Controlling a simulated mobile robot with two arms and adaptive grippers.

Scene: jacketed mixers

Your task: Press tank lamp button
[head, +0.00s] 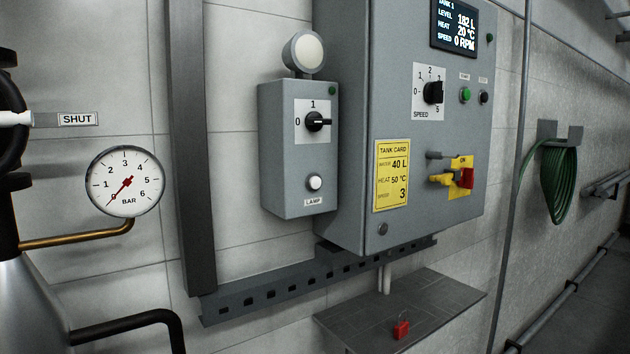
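The tank lamp button (315,183) is a round white push button low on the front of a small grey box (283,160). A plate under it reads LAMP (313,201). A round whitish lamp (304,51) sits on top of the box and looks unlit. Neither of my grippers is in view, and nothing covers the button.
A large grey control cabinet (359,225) with display, speed knob (433,92) and red-yellow switch (466,178) adjoins the box on the right. A pressure gauge (125,181) and pipework stand left. A small shelf (440,300) holding a red padlock (401,330) juts out below.

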